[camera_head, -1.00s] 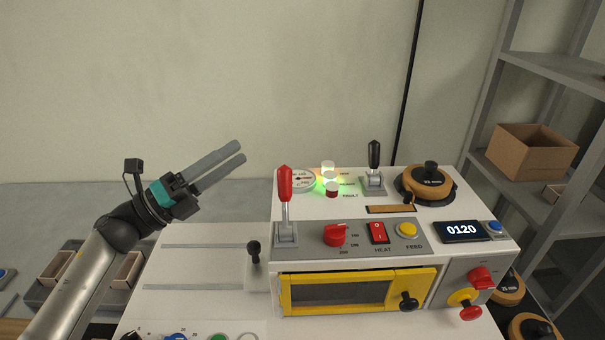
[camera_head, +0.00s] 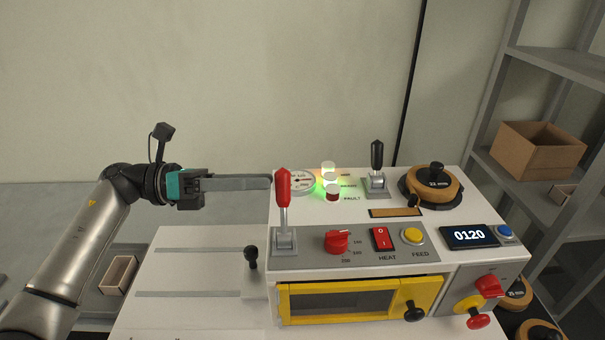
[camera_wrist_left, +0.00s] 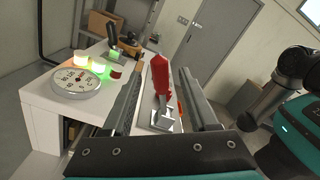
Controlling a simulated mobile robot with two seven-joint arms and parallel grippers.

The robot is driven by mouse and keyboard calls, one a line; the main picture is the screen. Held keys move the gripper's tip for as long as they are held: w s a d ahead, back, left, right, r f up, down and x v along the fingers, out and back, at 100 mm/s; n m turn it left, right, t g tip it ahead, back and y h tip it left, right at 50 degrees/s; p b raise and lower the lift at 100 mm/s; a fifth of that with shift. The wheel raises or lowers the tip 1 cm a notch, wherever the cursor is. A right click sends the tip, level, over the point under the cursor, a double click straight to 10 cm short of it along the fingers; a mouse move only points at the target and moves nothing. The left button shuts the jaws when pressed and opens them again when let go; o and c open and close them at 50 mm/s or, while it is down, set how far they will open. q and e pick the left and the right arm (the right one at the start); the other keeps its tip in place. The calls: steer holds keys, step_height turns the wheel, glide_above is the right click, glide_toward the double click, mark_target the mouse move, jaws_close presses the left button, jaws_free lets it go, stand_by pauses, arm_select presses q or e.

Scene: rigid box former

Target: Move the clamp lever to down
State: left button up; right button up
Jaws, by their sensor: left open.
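A lever with a red handle (camera_head: 283,189) stands upright on a grey bracket at the left front of the white machine. A second lever with a black handle (camera_head: 376,155) stands upright at the back. No readable label shows which one is the clamp lever. My left gripper (camera_head: 268,182) is level and pointing right, its fingertips at the red handle. In the left wrist view, the red handle (camera_wrist_left: 160,76) shows between the two spread fingers, with a gap on each side. My right gripper is not in view.
The machine top also holds a round dial (camera_head: 300,182), lit signal lamps (camera_head: 329,180) and a brown spool (camera_head: 432,188). A red knob (camera_head: 337,241), switch and buttons line the front panel. A small black-knobbed lever (camera_head: 251,253) stands left of the machine. A shelf holds a cardboard box (camera_head: 537,150).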

arm_select(q)
steer(key=d+p, duration=0.1)
steer(key=d, duration=0.6)
steer(key=shift+d, duration=0.4)
steer(key=shift+c, duration=0.3)
jaws_close()
stand_by(0.6)
